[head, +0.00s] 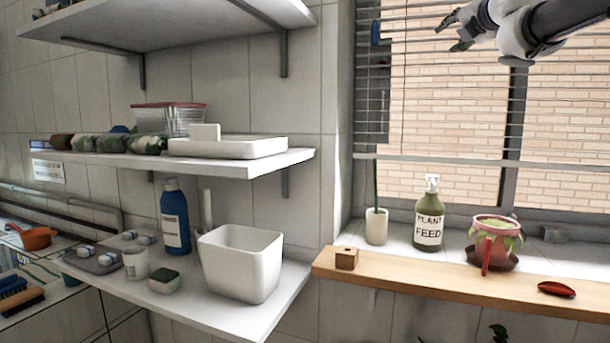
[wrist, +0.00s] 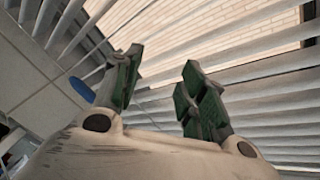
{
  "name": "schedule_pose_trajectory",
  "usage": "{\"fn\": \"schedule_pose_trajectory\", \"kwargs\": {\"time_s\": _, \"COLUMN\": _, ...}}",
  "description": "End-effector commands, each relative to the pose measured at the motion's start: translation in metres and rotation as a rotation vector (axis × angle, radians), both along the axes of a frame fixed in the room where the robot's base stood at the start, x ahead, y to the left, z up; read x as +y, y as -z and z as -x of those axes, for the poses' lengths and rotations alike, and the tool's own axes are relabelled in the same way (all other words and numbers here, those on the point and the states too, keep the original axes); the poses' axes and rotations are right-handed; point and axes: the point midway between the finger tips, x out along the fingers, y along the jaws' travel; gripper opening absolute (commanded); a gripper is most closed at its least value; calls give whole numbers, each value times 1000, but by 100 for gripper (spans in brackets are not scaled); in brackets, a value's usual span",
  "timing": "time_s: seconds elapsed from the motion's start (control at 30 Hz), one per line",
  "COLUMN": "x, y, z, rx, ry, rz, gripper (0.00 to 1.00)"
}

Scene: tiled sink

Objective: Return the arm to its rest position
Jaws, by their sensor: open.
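My gripper (head: 461,28) is at the top right of the head view, in front of the window blind and well above the wooden sill board. Its two fingers are spread apart with nothing between them. In the wrist view my gripper (wrist: 160,88) shows its green-padded fingers apart, with the blind slats and brick wall beyond. My arm (head: 565,20) reaches in from the top right corner of the head view.
The wooden board (head: 440,291) holds a wooden block (head: 346,259) and a red object (head: 556,289). A plant feed bottle (head: 429,215), white vase (head: 376,227) and pink plant pot (head: 494,240) stand by the window. Wall shelves (head: 225,164) and a white bin (head: 240,265) are left.

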Motion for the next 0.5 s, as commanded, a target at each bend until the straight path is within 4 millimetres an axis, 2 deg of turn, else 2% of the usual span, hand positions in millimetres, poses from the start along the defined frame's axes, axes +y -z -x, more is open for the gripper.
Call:
{"fn": "schedule_pose_trajectory", "kwargs": {"time_s": 0.03, "x": -30, "y": 25, "z": 6, "rx": 29, "ry": 102, "rz": -209, "gripper": 42}}
{"fn": "schedule_pose_trajectory", "kwargs": {"time_s": 0.07, "x": -48, "y": 42, "z": 12, "rx": 45, "ry": 167, "rz": -344, "gripper": 42}}
{"fn": "schedule_pose_trajectory", "kwargs": {"time_s": 0.1, "x": -68, "y": 68, "z": 22, "rx": 66, "ry": 253, "rz": -515, "gripper": 42}}
{"fn": "schedule_pose_trajectory", "kwargs": {"time_s": 0.17, "x": -91, "y": 109, "z": 41, "rx": 96, "ry": 378, "rz": -750, "gripper": 42}}
{"fn": "schedule_pose_trajectory", "kwargs": {"time_s": 0.23, "x": -107, "y": 160, "z": 66, "rx": 131, "ry": 520, "rz": -993, "gripper": 42}}
{"fn": "schedule_pose_trajectory", "kwargs": {"time_s": 0.3, "x": -114, "y": 211, "z": 96, "rx": 169, "ry": 662, "rz": -1210, "gripper": 42}}
{"fn": "schedule_pose_trajectory", "kwargs": {"time_s": 0.37, "x": -113, "y": 254, "z": 123, "rx": 206, "ry": 781, "rz": -1375, "gripper": 42}}
{"fn": "schedule_pose_trajectory", "kwargs": {"time_s": 0.4, "x": -109, "y": 282, "z": 143, "rx": 231, "ry": 862, "rz": -1475, "gripper": 42}}
{"fn": "schedule_pose_trajectory", "kwargs": {"time_s": 0.5, "x": -89, "y": 347, "z": 193, "rx": 306, "ry": 1061, "rz": -1691, "gripper": 42}}
